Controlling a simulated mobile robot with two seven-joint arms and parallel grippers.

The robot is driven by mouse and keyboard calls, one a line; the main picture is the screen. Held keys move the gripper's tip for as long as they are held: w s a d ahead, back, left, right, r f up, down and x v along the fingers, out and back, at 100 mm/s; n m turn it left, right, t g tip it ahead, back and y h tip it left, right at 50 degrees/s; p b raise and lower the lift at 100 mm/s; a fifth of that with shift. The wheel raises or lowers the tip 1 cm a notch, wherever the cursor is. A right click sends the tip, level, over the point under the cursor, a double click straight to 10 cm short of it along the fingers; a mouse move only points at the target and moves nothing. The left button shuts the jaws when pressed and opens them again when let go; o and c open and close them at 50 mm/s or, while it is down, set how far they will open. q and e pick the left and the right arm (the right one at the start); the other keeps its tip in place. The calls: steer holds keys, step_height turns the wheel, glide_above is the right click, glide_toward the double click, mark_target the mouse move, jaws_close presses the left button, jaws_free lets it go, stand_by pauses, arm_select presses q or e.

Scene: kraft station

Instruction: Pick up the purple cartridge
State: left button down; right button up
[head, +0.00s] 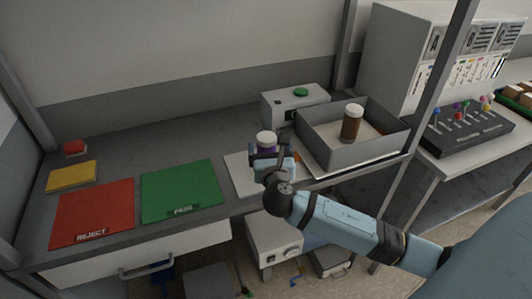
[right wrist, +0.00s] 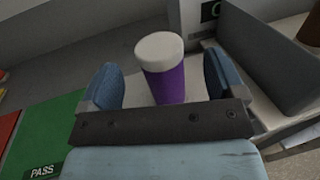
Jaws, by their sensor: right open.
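The purple cartridge (right wrist: 168,84) has a purple body and a white cap and stands upright on a white surface (head: 242,180). In the head view the cartridge (head: 266,139) shows its white cap above my right gripper (head: 268,155), which hides most of its body. In the right wrist view my right gripper (right wrist: 163,85) is open, with one blue finger on each side of the cartridge. A gap shows between the cartridge and each finger. My left gripper is in neither view.
Left of the cartridge lie a green PASS mat (head: 180,190) and a red REJECT mat (head: 92,212). A grey tray (head: 372,155) holding a brown cartridge (head: 351,124) stands close on the right. A grey box with a green button (head: 296,103) stands behind.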

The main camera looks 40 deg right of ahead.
mark_target(266, 136)
steer(key=shift+x, duration=2.7)
steer(key=shift+a+f, duration=0.1)
steer(key=c, duration=1.3)
steer(key=shift+c, duration=0.6)
